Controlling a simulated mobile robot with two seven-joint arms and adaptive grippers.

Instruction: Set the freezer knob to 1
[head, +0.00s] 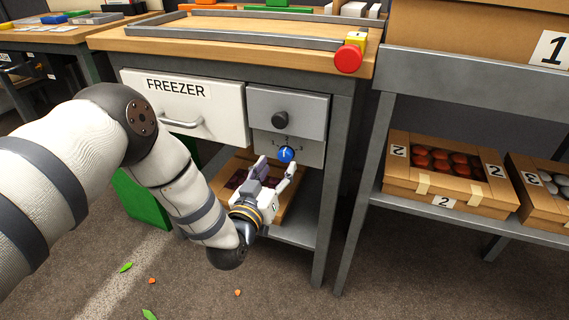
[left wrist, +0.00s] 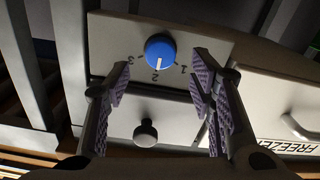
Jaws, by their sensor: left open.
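The blue freezer knob (head: 286,154) sits on the grey panel (head: 305,148) below the drawer with the dark round pull. In the left wrist view the knob (left wrist: 160,50) has a white pointer line, and the marks 1, 2 and 3 are around it. The pointer is at about the 2. My left gripper (head: 279,174) is open and empty, just in front of the knob. In the left wrist view the knob shows between and beyond the spread fingertips (left wrist: 160,72), with gaps on both sides. My right gripper is not in view.
The white FREEZER drawer (head: 185,103) with its handle is left of the knob. The grey drawer's pull (head: 280,118) is just above the knob. An open box (head: 290,203) is on the shelf below. A red button (head: 348,59) is at the table corner.

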